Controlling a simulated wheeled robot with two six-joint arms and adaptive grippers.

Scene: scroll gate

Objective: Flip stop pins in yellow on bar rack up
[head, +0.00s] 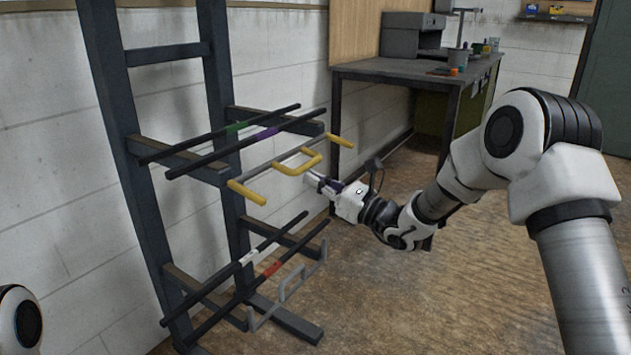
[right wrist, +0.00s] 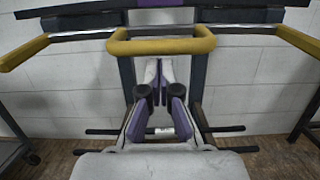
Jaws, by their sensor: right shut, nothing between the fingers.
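The dark bar rack (head: 112,95) stands against the white wall. At the front of its upper arms is a grey rod with a yellow stop pin at each end, the near pin (head: 247,193) and the far pin (head: 340,141). A yellow U-shaped handle (head: 310,165) is at its middle. Pins and handle stick outward, roughly level. In the right wrist view the handle (right wrist: 160,46) crosses above my fingers, with a pin (right wrist: 22,54) on either side. My right gripper (head: 314,180) is shut and empty, just below and in front of the handle. My left gripper is out of view.
Bars with green (head: 236,127) and purple (head: 265,134) bands lie on the upper arms behind the rod. Below are bars with white and red bands (head: 270,268) and a grey gate (head: 292,284). A workbench (head: 400,72) stands behind. Floor in front is clear.

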